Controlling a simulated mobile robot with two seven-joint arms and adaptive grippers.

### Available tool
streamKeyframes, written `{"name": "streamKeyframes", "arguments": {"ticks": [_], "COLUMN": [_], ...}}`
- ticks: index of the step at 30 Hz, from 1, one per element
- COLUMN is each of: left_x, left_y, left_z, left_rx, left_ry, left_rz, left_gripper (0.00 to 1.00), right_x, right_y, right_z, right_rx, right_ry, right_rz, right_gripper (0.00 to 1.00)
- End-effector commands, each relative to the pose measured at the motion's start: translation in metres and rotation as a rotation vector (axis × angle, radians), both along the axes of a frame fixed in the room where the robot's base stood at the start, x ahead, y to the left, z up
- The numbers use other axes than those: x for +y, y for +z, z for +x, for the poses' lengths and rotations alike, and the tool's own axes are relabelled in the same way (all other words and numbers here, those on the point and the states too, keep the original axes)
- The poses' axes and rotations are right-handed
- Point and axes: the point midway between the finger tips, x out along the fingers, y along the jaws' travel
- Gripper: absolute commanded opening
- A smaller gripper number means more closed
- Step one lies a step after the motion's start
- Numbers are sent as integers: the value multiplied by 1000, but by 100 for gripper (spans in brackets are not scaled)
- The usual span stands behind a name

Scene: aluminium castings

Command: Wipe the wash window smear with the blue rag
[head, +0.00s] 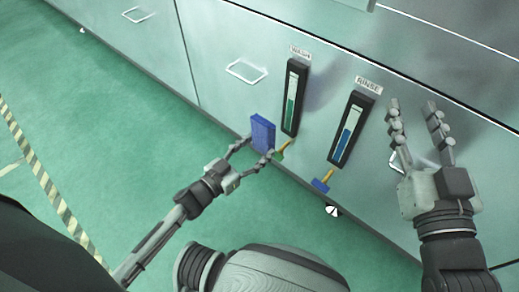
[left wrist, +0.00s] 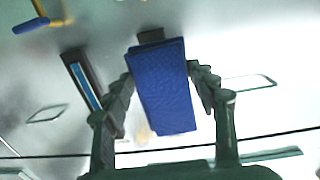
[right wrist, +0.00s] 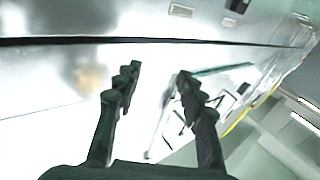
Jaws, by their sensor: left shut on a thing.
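The blue rag (head: 262,132) is a folded block between the fingers of my left gripper (head: 252,150), which is shut on it. The rag is just left of the wash window (head: 292,100), a dark-framed gauge with a green column. In the left wrist view the rag (left wrist: 163,85) fills the space between the fingers and hides much of the panel behind. I cannot clearly make out a smear on the wash window. My right gripper (head: 413,112) is open and empty, in front of the panel right of the rinse window (head: 349,132).
The rinse window has a blue column. Below the windows, a green-tipped lever (head: 281,154) and a blue-tipped lever (head: 320,185) stick out. Recessed handles (head: 246,71) sit on the pale metal panel (head: 225,40). The green floor (head: 110,130) at left is clear, with a striped line (head: 45,185).

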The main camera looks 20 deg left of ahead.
Motion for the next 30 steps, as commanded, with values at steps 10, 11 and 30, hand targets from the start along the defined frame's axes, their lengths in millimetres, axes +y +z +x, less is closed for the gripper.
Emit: {"name": "streamKeyframes", "arguments": {"ticks": [10, 11, 30], "left_x": [5, 4, -11], "left_y": [-12, -12, -12], "left_z": [4, 5, 49], "left_rx": [7, 7, 6], "left_ry": [2, 2, 3], "left_rz": [2, 2, 3], "left_gripper": [12, 12, 12], "right_x": [-3, -2, 22], "right_y": [-52, -51, 13], "right_z": [-8, -8, -19], "right_rx": [168, 163, -122], "right_ry": [-6, -5, 53], "right_rz": [-47, -44, 94], "right_gripper": [40, 40, 40]}}
